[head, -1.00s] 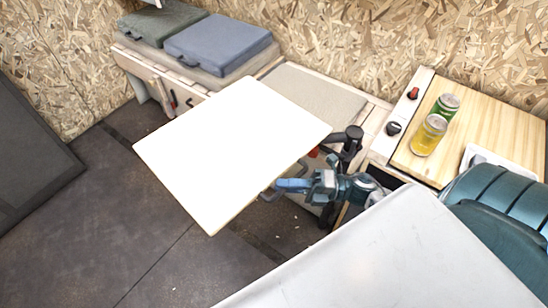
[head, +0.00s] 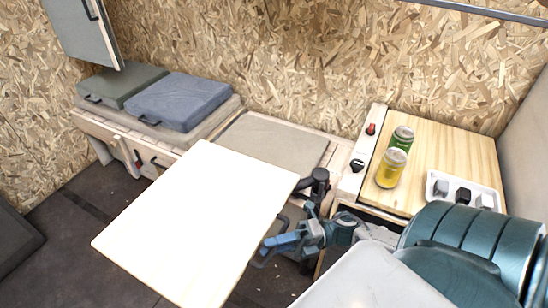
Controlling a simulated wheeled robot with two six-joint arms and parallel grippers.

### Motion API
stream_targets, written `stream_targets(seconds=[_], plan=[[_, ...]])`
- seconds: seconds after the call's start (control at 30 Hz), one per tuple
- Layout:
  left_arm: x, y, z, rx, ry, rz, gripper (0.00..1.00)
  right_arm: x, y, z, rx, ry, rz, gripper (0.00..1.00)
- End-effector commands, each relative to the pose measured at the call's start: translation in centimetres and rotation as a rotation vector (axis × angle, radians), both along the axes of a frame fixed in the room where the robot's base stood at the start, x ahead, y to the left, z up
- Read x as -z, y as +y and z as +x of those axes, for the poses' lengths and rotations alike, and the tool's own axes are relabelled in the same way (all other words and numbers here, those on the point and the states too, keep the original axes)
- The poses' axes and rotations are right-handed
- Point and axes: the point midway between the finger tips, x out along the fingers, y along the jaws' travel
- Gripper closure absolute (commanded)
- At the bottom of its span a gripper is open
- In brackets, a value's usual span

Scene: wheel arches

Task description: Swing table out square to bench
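The table is a pale flat board (head: 195,225) lying level in the middle of the head view. Its far edge overlaps the front of the bench (head: 270,146), and its long right edge runs obliquely down to the picture's bottom edge. A dark pivot post (head: 317,185) stands by its far right corner. My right gripper (head: 268,247) is at the table's right edge, its blue fingers against or just beside the board. The board hides part of the fingers, so I cannot see whether they grip it. My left gripper is not in view.
Two cushions, grey-green (head: 120,85) and blue-grey (head: 180,98), lie on the bench. A wooden counter (head: 440,145) at right bears two cans (head: 391,168) and a white tray (head: 437,184). Dark floor (head: 70,230) is open left of the table.

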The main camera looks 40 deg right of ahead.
Motion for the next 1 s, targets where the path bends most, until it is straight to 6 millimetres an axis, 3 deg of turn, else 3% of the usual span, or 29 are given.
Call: stream_targets(seconds=[0.37,0.6,0.8,1.0], plan=[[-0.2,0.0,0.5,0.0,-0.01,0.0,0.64,0.1,-0.6,-0.3,-0.002,0.002,-0.003,0.66],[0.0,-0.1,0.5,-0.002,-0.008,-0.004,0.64,0.7,-4.3,-1.8,-0.003,0.007,-0.005,0.66],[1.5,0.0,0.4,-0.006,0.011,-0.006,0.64,1.2,-7.8,-3.2,0.0,0.005,-0.003,0.66],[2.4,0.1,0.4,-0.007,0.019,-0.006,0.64,1.5,-9.7,-3.9,-0.001,0.002,-0.002,0.66]])
